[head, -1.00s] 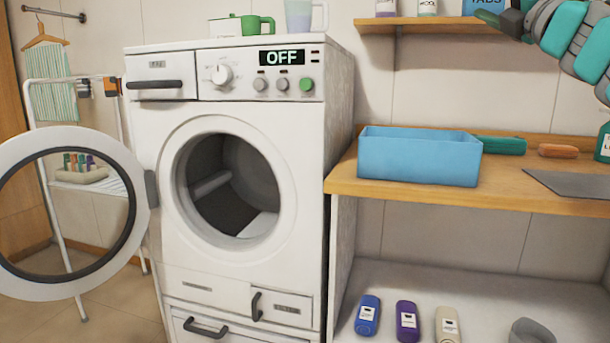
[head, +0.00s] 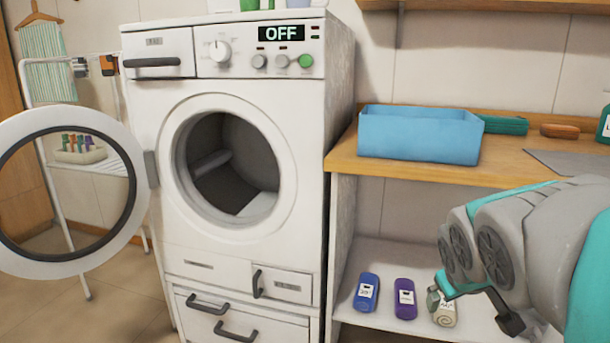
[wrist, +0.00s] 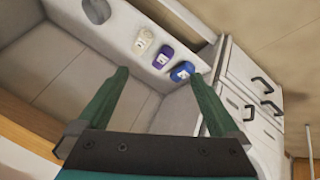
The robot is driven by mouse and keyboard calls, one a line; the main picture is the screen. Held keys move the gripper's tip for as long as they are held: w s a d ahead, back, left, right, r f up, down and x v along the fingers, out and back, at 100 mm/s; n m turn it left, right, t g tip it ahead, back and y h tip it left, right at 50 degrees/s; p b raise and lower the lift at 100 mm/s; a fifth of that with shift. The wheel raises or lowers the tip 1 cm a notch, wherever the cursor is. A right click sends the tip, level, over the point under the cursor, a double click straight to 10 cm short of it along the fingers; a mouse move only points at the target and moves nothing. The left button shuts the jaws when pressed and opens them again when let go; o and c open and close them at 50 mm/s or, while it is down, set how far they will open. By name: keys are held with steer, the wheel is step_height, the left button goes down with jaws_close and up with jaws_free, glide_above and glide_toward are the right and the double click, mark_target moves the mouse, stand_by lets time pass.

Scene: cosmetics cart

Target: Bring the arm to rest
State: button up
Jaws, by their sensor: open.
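My gripper (head: 478,305) is at the lower right in the head view, in front of the low shelf, with my arm coming in from the right edge. In the wrist view my gripper (wrist: 163,85) shows two green fingers wide apart with nothing between them. Beyond the fingertips, on the low shelf, are a cream bottle (wrist: 142,41), a purple bottle (wrist: 162,57) and a blue bottle (wrist: 182,71). In the head view the gripper partly covers the cream bottle (head: 445,312); whether it touches it I cannot tell from that view.
The washing machine (head: 309,180) stands left of the shelf with its round door (head: 135,240) open. A blue bin (head: 420,135) is on the wooden counter (head: 350,163) above. The purple bottle (head: 404,298) and blue bottle (head: 366,292) stand left of my gripper.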

steer(key=s+a+f+m+g+y, duration=0.1)
steer(key=s+a+f+g, duration=0.2)
steer(key=s, duration=0.8)
steer(key=s+a+f+m+g+y, duration=0.1)
steer(key=s+a+f+g+y, duration=0.1)
steer(key=s+a+f+g, duration=0.2)
steer(key=s+a+f, duration=0.3)
steer(key=s+f, duration=0.2)
steer(key=s, duration=0.2)
steer(key=shift+s+a+f+g, duration=0.3)
steer(key=shift+s+f, duration=0.05)
steer(key=shift+f, duration=0.05)
